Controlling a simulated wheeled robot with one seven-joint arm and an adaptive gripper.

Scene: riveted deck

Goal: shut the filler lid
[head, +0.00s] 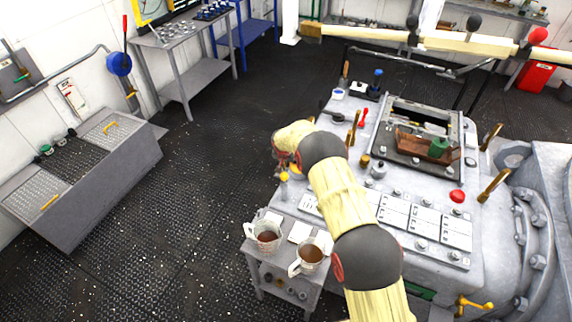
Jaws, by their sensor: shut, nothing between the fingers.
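My arm reaches over the grey machine (440,250) from the bottom of the head view. My gripper (283,163) points down at the machine's left edge, shut and with nothing seen in it. My wrist hides much of it and what lies behind. A small yellow-topped part (284,178) shows just below it. I cannot tell for sure which part is the filler lid. A framed opening (466,150) on the machine's top stands open, to the right of my gripper and apart from it. A brown tray and a green object show inside it.
Two jugs of brown liquid (268,237) (311,255) stand on a small grey stand by the machine's left side. Brass handles (494,185) and a red-topped lever (362,120) stick up from the machine. A pale beam (460,42) crosses behind.

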